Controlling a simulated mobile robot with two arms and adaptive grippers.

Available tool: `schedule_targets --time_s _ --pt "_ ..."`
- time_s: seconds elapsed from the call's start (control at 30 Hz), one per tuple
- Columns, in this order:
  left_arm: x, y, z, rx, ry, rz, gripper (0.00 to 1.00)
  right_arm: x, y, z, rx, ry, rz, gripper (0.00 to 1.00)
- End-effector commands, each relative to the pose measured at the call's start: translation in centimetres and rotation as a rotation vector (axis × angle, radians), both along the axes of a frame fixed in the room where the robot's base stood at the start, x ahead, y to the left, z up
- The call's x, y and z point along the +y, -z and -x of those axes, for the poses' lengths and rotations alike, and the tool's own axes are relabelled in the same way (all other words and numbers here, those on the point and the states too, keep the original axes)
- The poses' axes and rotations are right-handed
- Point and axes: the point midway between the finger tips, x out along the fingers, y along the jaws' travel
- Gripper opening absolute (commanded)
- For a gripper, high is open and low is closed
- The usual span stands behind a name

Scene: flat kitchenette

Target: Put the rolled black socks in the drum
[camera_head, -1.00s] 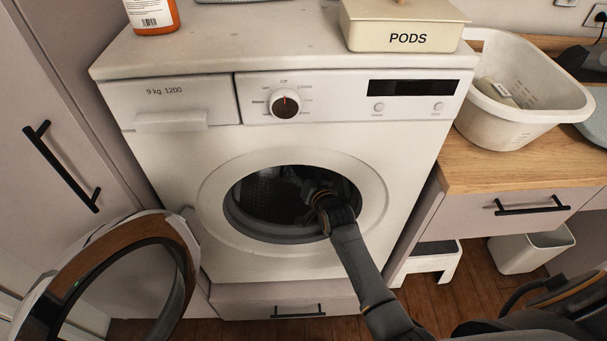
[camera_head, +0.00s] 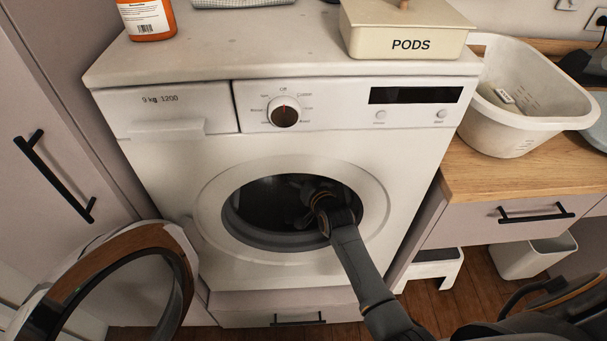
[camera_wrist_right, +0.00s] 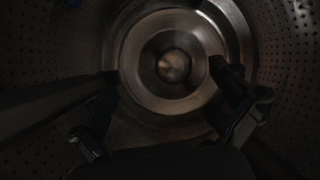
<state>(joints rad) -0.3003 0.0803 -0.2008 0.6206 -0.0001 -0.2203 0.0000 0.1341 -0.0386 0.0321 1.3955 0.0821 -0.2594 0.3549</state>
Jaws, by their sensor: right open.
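The washing machine's round door stands open, and its dark drum (camera_head: 262,208) shows through the opening. My right gripper (camera_head: 300,208) is inside the drum, with its arm reaching in from the lower right. In the right wrist view the open gripper (camera_wrist_right: 163,75) has its two fingers apart and nothing visible between them. The perforated drum wall (camera_wrist_right: 290,60) surrounds it, with the metal drum back ahead. I cannot make out the rolled black socks in any view; the drum is very dark. My left gripper is out of view.
The open door (camera_head: 165,240) swings out at the lower left. A PODS box (camera_head: 410,27) and an orange bottle (camera_head: 147,18) stand on the machine. A pale laundry basket (camera_head: 520,130) sits on the wooden counter at right. A white step stool (camera_head: 435,265) is below.

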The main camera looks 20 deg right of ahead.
Motion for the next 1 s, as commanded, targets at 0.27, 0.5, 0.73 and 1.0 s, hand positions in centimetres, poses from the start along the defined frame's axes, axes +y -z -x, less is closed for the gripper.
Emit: schedule_targets --time_s 0.27,0.5,0.73,1.0 --pt "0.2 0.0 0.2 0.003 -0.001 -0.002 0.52 0.0 -0.3 1.3 0.0 0.0 -0.001 1.0" --pt "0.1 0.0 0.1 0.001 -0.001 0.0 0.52 0.0 -1.6 5.6 0.001 0.0 -0.001 1.0" --pt "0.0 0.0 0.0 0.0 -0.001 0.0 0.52 -0.1 -2.9 9.7 0.001 0.0 0.0 1.0" --pt "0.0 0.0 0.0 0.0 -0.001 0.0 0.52 -0.1 -3.5 11.5 0.0 0.0 0.0 1.0"
